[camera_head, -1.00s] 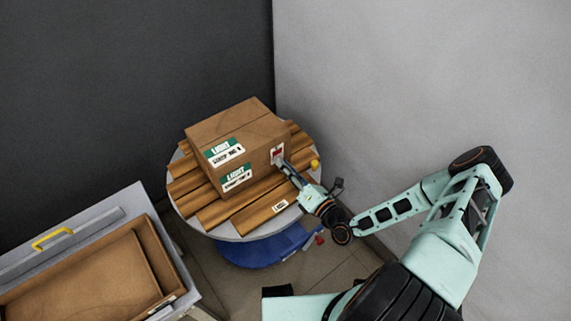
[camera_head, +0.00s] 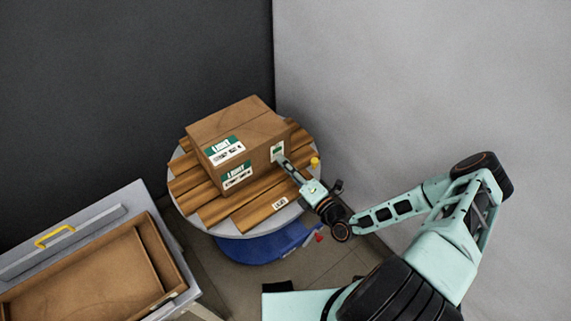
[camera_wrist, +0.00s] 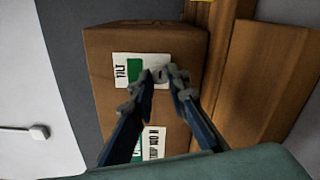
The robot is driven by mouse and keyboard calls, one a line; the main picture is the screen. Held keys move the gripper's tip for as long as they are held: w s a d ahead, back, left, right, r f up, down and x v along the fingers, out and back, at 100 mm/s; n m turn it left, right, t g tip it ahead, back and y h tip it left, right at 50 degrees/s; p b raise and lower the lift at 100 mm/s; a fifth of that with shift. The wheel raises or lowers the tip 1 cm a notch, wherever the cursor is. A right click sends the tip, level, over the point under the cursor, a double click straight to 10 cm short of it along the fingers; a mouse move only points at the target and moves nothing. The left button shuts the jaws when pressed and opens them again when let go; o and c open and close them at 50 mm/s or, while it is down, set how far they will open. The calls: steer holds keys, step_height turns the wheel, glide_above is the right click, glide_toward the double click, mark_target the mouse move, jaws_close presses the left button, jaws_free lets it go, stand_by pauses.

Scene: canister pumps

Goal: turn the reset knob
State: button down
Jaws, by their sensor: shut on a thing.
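The reset knob (camera_wrist: 158,75) is a small grey piece at the edge of a white label marked TILT on the side of a cardboard box. The label (camera_wrist: 126,60) has a green window and also shows on the box's right face in the head view (camera_head: 277,147). My gripper (camera_wrist: 157,84) is shut on the knob, one finger on each side; the fingertips partly cover it. In the head view my gripper (camera_head: 282,160) reaches the box's right face from the lower right. The cardboard box (camera_head: 236,123) sits upright on wooden slats.
The wooden slats (camera_head: 256,211) lie on a round grey top (camera_head: 239,233) above a blue base (camera_head: 258,248). A yellow knob (camera_head: 315,162) is at its right. A grey unit with a yellow handle (camera_head: 54,236) holds a brown tray at lower left. Walls stand behind.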

steer(key=c, duration=1.8)
jaws_free()
steer(key=shift+c, duration=0.2)
steer(key=v, duration=0.7)
steer(key=shift+s+d, duration=0.15)
steer(key=shift+s, duration=0.1)
